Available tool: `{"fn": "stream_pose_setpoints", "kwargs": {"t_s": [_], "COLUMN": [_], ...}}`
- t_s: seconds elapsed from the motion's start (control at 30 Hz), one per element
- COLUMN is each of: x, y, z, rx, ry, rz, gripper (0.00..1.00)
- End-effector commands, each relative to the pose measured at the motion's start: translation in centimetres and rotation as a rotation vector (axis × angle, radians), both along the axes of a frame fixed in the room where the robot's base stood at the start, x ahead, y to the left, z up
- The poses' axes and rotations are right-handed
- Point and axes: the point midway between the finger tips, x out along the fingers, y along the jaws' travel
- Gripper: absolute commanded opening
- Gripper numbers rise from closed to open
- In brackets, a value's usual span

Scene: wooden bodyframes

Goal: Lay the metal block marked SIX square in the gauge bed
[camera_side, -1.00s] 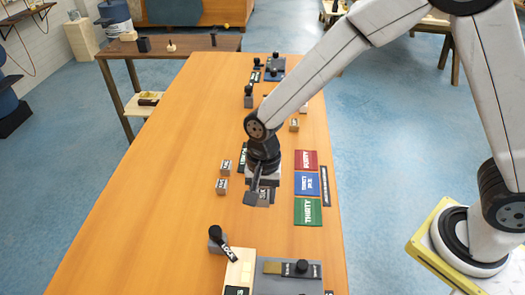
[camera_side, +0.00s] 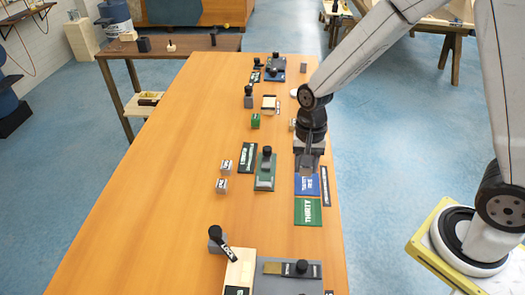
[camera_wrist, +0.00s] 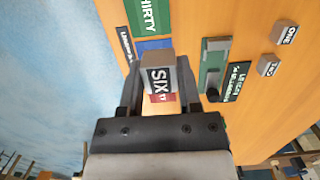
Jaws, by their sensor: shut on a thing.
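The metal block marked SIX (camera_wrist: 158,72) is a grey block with a black label. My gripper (camera_side: 308,166) is shut on it, with a finger on each side in the wrist view (camera_wrist: 160,88). In the side view my gripper is over the coloured cards at the table's right edge and hides the red one. The green fixture with a grey part and a black knob (camera_side: 265,174), which looks like the gauge bed, is left of my gripper. In the wrist view the fixture (camera_wrist: 211,64) is right of the block. Any gap under the block is unclear.
A blue card (camera_side: 307,184) and a green card marked THIRTY (camera_side: 308,211) lie beside a dark strip (camera_side: 325,186). Small blocks ONE (camera_wrist: 285,33) and TWO (camera_wrist: 268,65) stand beyond the fixture. A grey clamp-like piece (camera_side: 217,238) stands nearer. The table's left side is clear.

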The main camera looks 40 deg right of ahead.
Motion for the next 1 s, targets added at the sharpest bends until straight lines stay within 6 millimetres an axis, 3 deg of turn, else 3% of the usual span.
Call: {"fn": "stream_pose_setpoints", "kwargs": {"t_s": [0.47,1.0], "x": [0.8,7.5], "y": [-0.6,0.2], "z": [-0.4,-3.5], "rx": [0.000,0.001], "ry": [0.001,0.002], "rz": [0.000,0.000], "gripper": [0.00,0.00]}}
